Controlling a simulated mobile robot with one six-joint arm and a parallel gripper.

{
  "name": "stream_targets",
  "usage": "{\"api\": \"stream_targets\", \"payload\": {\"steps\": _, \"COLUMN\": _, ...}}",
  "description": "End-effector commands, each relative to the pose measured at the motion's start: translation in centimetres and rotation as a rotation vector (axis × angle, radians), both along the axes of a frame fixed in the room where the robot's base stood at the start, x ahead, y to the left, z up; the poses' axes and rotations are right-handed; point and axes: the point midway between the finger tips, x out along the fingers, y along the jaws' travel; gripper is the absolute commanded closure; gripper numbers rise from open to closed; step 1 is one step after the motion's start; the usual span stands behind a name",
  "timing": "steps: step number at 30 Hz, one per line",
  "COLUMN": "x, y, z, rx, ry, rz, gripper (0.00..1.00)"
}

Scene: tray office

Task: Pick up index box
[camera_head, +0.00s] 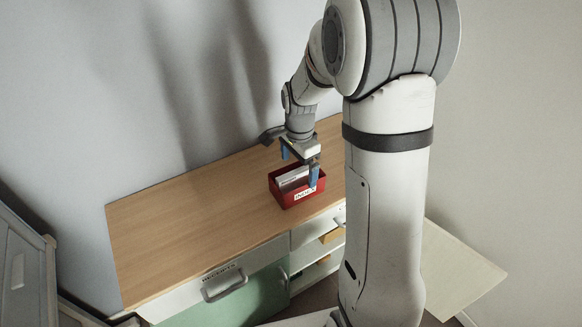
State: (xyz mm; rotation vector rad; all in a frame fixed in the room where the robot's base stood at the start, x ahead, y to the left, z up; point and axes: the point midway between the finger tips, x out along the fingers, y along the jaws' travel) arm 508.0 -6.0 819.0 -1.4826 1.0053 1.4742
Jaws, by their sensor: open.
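The index box (287,204) is a small red open-topped box with white cards inside and a white "INDEX" label on its front. It sits upright on the wooden top of the cabinet, toward the right side. My gripper (299,165) is pointed down over the box with its blue-tipped fingers apart. One finger is at the box's near right side and the other is over its far left part. Whether either finger touches the box cannot be told from this view. Part of the box is hidden behind the near finger.
The wooden cabinet top (190,230) is bare to the left of the box. A drawer labelled "RECEIPTS" with a handle (225,285) is at the cabinet's front. Open shelves sit below on the right. A wall rises behind, and a grey cabinet (24,265) stands at the left.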

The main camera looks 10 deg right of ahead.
Motion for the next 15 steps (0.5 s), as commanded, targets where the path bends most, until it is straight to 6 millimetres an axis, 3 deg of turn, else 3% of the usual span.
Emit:
{"api": "stream_targets", "payload": {"steps": 5, "x": 1.1, "y": 0.0, "z": -1.1, "rx": 0.001, "ry": 0.008, "rz": -0.078, "gripper": 0.0}}
{"api": "stream_targets", "payload": {"steps": 15, "x": 0.8, "y": 0.0, "z": -5.2, "rx": 0.001, "ry": 0.011, "rz": -0.083, "gripper": 0.0}}
